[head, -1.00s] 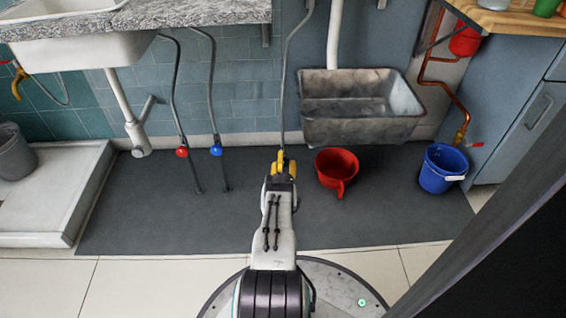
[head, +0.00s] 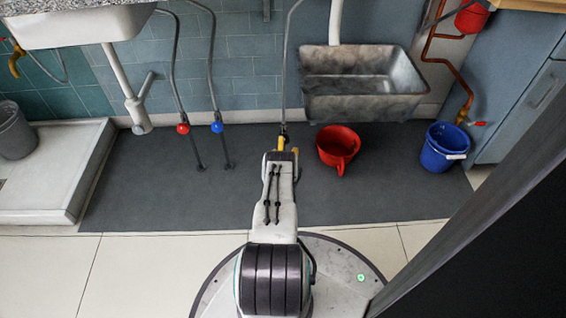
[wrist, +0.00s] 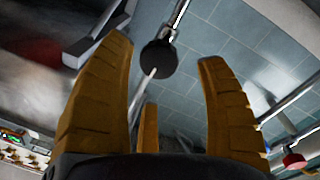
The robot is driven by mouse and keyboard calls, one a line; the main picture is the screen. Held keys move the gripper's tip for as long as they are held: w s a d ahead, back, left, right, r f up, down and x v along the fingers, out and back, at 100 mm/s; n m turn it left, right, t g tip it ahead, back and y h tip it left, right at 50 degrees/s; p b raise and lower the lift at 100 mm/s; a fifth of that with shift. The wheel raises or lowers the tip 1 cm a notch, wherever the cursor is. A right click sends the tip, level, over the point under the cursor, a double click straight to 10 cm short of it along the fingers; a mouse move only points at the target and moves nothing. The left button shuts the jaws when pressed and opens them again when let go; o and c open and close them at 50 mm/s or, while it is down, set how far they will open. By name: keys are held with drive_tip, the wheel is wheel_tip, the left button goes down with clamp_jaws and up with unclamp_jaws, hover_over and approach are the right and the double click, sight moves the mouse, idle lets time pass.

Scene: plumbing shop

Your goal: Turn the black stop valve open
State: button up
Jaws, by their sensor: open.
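The black stop valve shows in the wrist view as a round dark knob (wrist: 158,59) on a thin grey pipe. In the head view it is a small dark spot (head: 284,130) at the lower end of the middle pipe, just beyond my gripper (head: 283,147). My gripper's yellow fingers (wrist: 165,72) are open in the wrist view. The knob appears between their tips, nearer the left finger. I cannot tell whether any finger touches it. The valve's handle position is not clear.
Left of my gripper are a red valve (head: 183,128) and a blue valve (head: 217,127) on grey pipes. To the right are a grey basin (head: 360,103), a red bucket (head: 338,147) and a blue bucket (head: 442,150). The dark mat (head: 130,190) is otherwise mostly clear.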

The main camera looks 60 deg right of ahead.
drive_tip(key=v, duration=0.7)
drive_tip(key=shift+s+a, duration=0.1)
idle(0.7)
